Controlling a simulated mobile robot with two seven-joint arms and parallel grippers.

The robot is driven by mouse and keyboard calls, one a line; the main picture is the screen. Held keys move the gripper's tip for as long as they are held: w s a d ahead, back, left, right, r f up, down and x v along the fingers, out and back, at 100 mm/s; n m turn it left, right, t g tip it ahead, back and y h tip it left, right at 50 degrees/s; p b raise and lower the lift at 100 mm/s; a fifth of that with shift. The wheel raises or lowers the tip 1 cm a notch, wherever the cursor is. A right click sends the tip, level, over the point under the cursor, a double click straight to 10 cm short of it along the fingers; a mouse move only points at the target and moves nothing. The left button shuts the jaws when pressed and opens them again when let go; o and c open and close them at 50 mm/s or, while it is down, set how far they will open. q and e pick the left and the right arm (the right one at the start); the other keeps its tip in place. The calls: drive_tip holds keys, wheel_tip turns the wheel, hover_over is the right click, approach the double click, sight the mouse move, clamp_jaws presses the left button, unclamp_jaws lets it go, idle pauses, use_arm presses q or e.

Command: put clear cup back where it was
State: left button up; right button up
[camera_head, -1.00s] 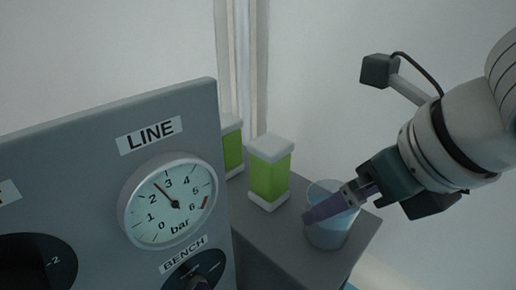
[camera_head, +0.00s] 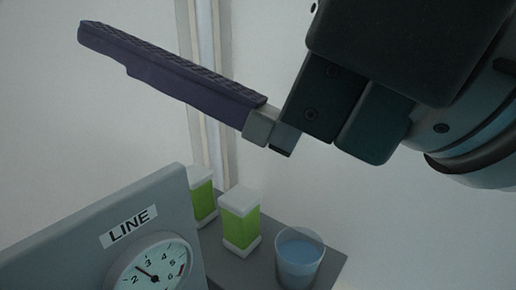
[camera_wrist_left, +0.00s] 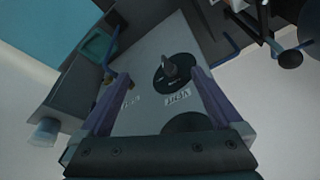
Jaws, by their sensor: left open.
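The clear cup (camera_head: 299,262) holds pale blue liquid and stands upright on a dark grey top (camera_head: 328,262) at the lower right of the head view. My right gripper (camera_head: 92,40) comes in from the right, high above and nearer the camera, apart from the cup. Only one purple finger shows from the side, so its opening is unclear; nothing is seen held. My left gripper (camera_wrist_left: 160,73) shows only in the left wrist view, open and empty, with a panel beyond its fingers. A pale cylinder (camera_wrist_left: 45,131) at left there may be the cup.
Two green blocks with white ends (camera_head: 240,220) (camera_head: 203,195) stand left of the cup. A grey panel (camera_head: 170,205) with a LINE gauge (camera_head: 150,268) rises at the lower left. A pale vertical post (camera_head: 205,110) stands behind; the wall right of it is bare.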

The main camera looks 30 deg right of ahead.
drive_tip(key=w+d+f+m+t+h, duration=0.1)
drive_tip(key=w+d+m+t+h, duration=0.3)
drive_tip(key=d+m+h, duration=0.5)
drive_tip(key=s+d+f+m+g+h, duration=0.1)
drive_tip(key=d+f+m+g+h, duration=0.7)
drive_tip(key=f+m, duration=0.5)
drive_tip(key=s+a+f+g+y, duration=0.1)
drive_tip(key=s+a+f+g, duration=0.1)
drive_tip(key=s+f+g, duration=0.2)
drive_tip(key=s+a+f+g+y, duration=0.2)
drive_tip(key=s+f+g, duration=0.3)
drive_tip(key=s+f, duration=0.5)
drive_tip(key=shift+s+a+f, duration=0.3)
drive_tip(key=shift+a+f, duration=0.45)
wheel_tip(320, 180, up, 103)
drive_tip(key=p, duration=10.2)
drive_tip(key=shift+f+p, duration=0.15)
drive_tip(key=shift+p, duration=0.2)
